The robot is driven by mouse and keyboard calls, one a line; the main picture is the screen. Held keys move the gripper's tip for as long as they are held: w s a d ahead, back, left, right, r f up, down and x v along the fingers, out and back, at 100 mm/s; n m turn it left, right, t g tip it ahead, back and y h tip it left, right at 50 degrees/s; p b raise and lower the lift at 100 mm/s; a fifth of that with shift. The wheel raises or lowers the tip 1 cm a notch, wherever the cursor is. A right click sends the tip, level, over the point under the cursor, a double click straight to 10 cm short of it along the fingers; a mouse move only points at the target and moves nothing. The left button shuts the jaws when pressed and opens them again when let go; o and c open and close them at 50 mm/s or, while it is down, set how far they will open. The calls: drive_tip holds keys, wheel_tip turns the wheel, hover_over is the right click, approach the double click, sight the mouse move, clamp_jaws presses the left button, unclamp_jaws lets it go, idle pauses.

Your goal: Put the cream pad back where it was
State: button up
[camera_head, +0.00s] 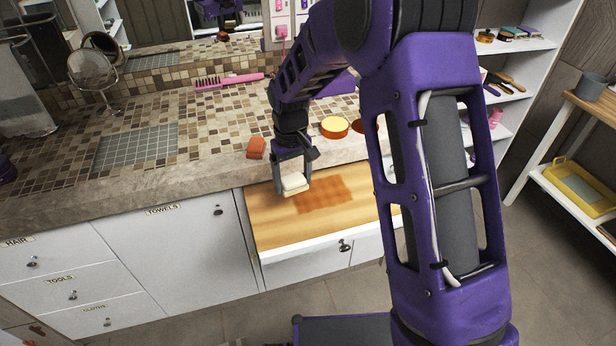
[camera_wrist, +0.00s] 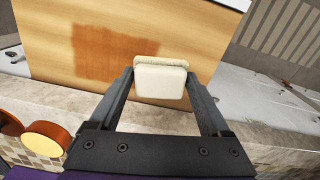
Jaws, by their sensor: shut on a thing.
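The cream pad (camera_head: 293,184) is a small pale block held between the two fingers of my gripper (camera_head: 292,186). It also shows in the wrist view (camera_wrist: 160,80), at the tips of both fingers (camera_wrist: 160,88). My gripper is shut on it. Below and beside it is a wooden board (camera_head: 262,221) that juts out from the counter front above a white cabinet, with a darker reddish-brown patch (camera_head: 325,194) on it. The patch also shows in the wrist view (camera_wrist: 110,52). I cannot tell how high the pad is above the board.
On the counter near my gripper are an orange-brown block (camera_head: 256,148) and a round yellow-topped container (camera_head: 335,127). A pink comb (camera_head: 229,81), a grey grid mat (camera_head: 137,149) and a round mirror (camera_head: 92,70) lie or stand farther back. Shelves (camera_head: 515,45) stand at right.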

drive_tip(key=w+d+r+m+p, duration=0.1)
drive_tip(key=w+r, duration=0.4)
drive_tip(key=w, duration=0.4)
drive_tip(key=w+r+m+p, duration=0.1)
drive_tip(key=w+r, duration=0.4)
drive_tip(key=w, duration=0.4)
wheel_tip(320, 180, down, 10)
drive_tip(key=shift+w, duration=0.1)
drive_tip(key=shift+f, duration=0.2)
drive_tip(key=o, duration=1)
wheel_tip(320, 180, up, 12)
drive_tip(key=shift+r, duration=0.2)
